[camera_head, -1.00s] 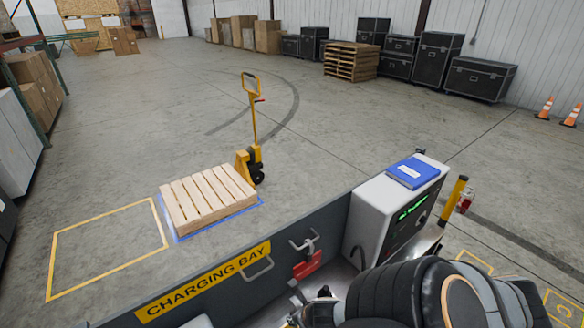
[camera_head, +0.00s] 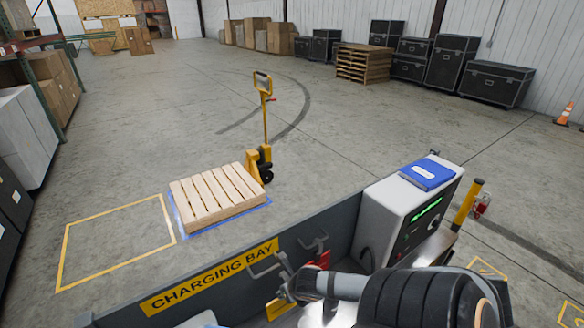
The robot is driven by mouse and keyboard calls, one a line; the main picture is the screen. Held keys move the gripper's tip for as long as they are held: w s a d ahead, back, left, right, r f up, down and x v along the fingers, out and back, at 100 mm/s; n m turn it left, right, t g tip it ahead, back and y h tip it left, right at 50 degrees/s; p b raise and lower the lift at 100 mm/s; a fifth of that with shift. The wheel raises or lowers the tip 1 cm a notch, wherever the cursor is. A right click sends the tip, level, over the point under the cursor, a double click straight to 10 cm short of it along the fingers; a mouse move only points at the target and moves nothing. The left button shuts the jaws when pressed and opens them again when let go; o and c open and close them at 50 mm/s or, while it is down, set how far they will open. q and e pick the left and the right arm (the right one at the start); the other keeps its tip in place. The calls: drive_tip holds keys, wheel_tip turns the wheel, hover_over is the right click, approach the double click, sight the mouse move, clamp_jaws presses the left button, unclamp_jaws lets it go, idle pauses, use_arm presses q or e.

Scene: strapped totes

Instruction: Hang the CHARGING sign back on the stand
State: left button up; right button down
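A yellow plate (camera_head: 215,277) reading CHARGING BAY is on the face of the grey barrier (camera_head: 320,222). A small yellow piece (camera_head: 280,308) shows just below my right gripper (camera_head: 284,284); no lettering can be read on it, so I cannot tell whether it is the CHARGING sign. My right arm comes in from the right, with its gripper end in front of the barrier, close to a grey handle. Its fingers are small and partly hidden, so I cannot tell whether they are open or shut. No stand for the sign can be made out. My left gripper is not in view.
A white and grey charger cabinet (camera_head: 390,195) with a blue binder (camera_head: 428,174) on top stands right of the barrier. A red part (camera_head: 323,260) is behind my arm. Beyond the barrier are a pallet (camera_head: 217,198) and a yellow pallet jack (camera_head: 264,120) on open floor.

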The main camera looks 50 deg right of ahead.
use_arm(q)
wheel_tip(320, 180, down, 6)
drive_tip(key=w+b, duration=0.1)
drive_tip(key=b, duration=0.5)
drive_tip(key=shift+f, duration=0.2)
use_arm(e)
drive_tip(key=w+d+f, duration=0.2)
drive_tip(key=w, duration=0.4)
drive_tip(key=shift+w+f, duration=0.3)
drive_tip(key=shift+f, duration=0.1)
